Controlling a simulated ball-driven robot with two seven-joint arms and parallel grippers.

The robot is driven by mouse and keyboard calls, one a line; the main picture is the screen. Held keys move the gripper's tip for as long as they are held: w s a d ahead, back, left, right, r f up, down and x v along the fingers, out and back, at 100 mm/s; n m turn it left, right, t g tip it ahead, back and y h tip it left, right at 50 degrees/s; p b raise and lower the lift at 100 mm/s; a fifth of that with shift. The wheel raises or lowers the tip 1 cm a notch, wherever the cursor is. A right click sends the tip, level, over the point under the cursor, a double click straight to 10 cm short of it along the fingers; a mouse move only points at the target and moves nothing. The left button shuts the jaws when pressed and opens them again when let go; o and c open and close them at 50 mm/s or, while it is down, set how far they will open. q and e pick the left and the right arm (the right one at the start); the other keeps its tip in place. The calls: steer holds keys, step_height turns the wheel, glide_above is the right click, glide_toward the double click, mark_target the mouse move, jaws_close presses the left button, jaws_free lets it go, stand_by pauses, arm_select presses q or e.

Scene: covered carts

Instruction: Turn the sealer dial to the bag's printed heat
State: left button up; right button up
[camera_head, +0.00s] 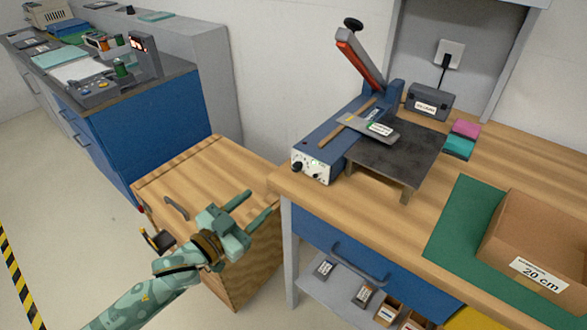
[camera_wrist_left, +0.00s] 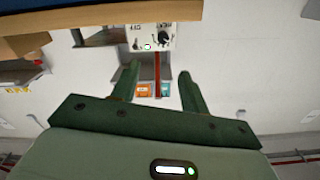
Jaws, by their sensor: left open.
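The sealer (camera_head: 335,138) stands at the left end of the wooden bench, with its grey and red arm (camera_head: 362,60) raised. Its white front panel (camera_head: 311,169) carries a dark dial (camera_head: 297,166) and another dark knob. The panel also shows in the left wrist view (camera_wrist_left: 150,44), with a black dial (camera_wrist_left: 165,38). A grey flat piece, perhaps the bag (camera_head: 372,130), lies across the sealer; its label is too small to read. My left gripper (camera_head: 259,202) is open and empty, left of and below the panel, apart from it. My right gripper is not in view.
A wooden-topped cart (camera_head: 190,175) stands below my left gripper's surroundings. A dark plate (camera_head: 398,155) adjoins the sealer. A cardboard box (camera_head: 545,225) sits on a green mat (camera_head: 460,230) at right. A grey power box (camera_head: 430,101) stands behind.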

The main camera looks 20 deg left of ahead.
arm_select(q)
steer(key=b, duration=0.1)
glide_toward(294, 169)
steer(key=b+x, duration=0.2)
steer(key=x, duration=0.5)
steer(key=shift+w+d+f, duration=0.1)
steer(key=shift+w+f, duration=0.05)
steer(key=shift+w, duration=0.15)
steer(key=shift+w+d, duration=0.2)
steer(key=shift+w, duration=0.25)
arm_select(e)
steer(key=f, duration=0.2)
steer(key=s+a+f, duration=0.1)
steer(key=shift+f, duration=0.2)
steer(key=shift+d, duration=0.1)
arm_select(q)
jaws_close()
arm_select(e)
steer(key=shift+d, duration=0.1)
